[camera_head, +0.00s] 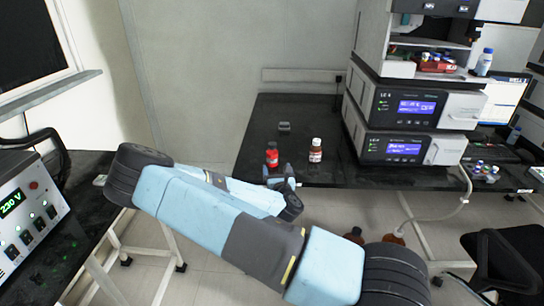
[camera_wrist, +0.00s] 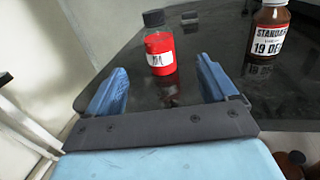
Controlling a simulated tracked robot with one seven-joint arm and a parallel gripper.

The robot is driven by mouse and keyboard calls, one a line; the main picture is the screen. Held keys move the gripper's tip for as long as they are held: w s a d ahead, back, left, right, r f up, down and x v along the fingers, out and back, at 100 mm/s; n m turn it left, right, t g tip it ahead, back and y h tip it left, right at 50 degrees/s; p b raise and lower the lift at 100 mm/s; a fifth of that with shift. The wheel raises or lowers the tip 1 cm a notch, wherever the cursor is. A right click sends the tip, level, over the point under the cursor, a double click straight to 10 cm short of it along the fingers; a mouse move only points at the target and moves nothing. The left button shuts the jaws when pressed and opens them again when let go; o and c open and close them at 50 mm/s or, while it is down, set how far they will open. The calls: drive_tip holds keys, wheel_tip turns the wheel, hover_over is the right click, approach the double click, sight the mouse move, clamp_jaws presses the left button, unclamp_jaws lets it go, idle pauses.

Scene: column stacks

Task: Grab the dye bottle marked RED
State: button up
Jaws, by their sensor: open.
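A red bottle (camera_head: 272,155) with a dark cap stands upright near the front left of the black bench. In the wrist view the red bottle (camera_wrist: 161,52) has a white label whose print is too small to read. It stands ahead of my gripper, in line with the gap between the fingers. My gripper (camera_wrist: 160,85) is open and empty, its two blue fingers apart and short of the bottle. In the head view my gripper (camera_head: 280,180) is at the bench's front edge, just in front of the red bottle.
A brown bottle (camera_wrist: 268,32) with a white label reading "STANDARD" stands to the right; it also shows in the head view (camera_head: 315,151). A small dark object (camera_head: 284,127) lies behind. Stacked instruments (camera_head: 405,120) stand at right on the black bench (camera_head: 250,125).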

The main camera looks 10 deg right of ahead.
sight(274, 156)
drive_tip(key=w, duration=0.5)
drive_tip(key=w+d, duration=0.1)
drive_tip(key=w, duration=0.2)
drive_tip(key=shift+w, duration=0.2)
drive_tip(key=shift+w+d+r, duration=0.1)
drive_tip(key=shift+w, duration=1.25)
drive_tip(key=shift+w+r, duration=0.1)
drive_tip(key=shift+w, duration=1.2)
drive_tip(key=c, duration=1.2)
